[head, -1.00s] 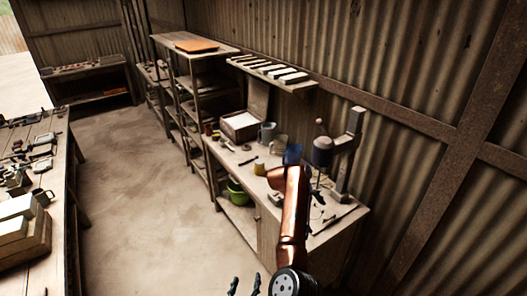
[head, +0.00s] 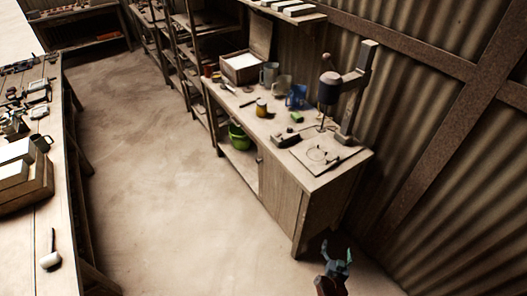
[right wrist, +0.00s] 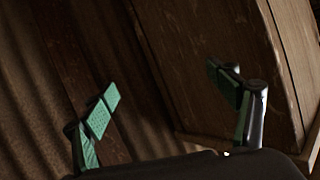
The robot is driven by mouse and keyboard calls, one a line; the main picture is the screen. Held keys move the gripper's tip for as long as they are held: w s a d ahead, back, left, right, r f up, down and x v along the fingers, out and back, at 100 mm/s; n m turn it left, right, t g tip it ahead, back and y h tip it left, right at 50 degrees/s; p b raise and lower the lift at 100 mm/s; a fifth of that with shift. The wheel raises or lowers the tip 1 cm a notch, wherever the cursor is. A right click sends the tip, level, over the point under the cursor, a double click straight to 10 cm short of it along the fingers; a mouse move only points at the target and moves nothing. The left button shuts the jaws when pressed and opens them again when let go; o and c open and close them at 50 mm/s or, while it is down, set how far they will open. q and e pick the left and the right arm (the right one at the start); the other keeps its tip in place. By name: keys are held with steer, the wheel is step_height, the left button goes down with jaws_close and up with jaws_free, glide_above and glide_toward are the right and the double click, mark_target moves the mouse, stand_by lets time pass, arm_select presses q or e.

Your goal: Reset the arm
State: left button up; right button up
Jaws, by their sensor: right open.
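My right gripper (head: 337,252) is low at the bottom of the head view, in front of the near end of the wooden workbench (head: 287,196) and below its top. In the right wrist view its two green-padded fingers (right wrist: 162,85) stand wide apart. Nothing shows between them. Wooden boards of the bench (right wrist: 205,60) show behind the fingers, and whether they touch cannot be told. My left gripper is not in the head view.
A tool-covered table (head: 50,215) stands left. The floor (head: 150,180) between is clear.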

steer(key=s+a+f+n+g+y, duration=0.2)
steer(key=s+f+n+g+y, duration=0.15)
steer(key=s+f, duration=1.05)
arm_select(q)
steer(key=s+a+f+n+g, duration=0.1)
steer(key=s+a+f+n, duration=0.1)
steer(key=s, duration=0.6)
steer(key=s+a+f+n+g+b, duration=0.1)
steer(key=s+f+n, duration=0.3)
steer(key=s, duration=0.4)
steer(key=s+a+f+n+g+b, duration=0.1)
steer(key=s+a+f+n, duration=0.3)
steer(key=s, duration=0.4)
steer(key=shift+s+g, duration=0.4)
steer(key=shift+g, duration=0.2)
arm_select(e)
steer(key=s+f+n+g, duration=0.1)
steer(key=s+f+g, duration=0.2)
steer(key=s, duration=1.1)
steer(key=s+f+g, duration=0.3)
steer(key=s+f, duration=0.2)
steer(key=s, duration=0.9)
steer(key=s+f+n+g, duration=0.1)
steer(key=s+f+g, duration=0.2)
steer(key=s, duration=1.1)
steer(key=shift+s+f+n, duration=0.15)
steer(key=shift+f+n, duration=0.2)
steer(key=shift+f, duration=0.4)
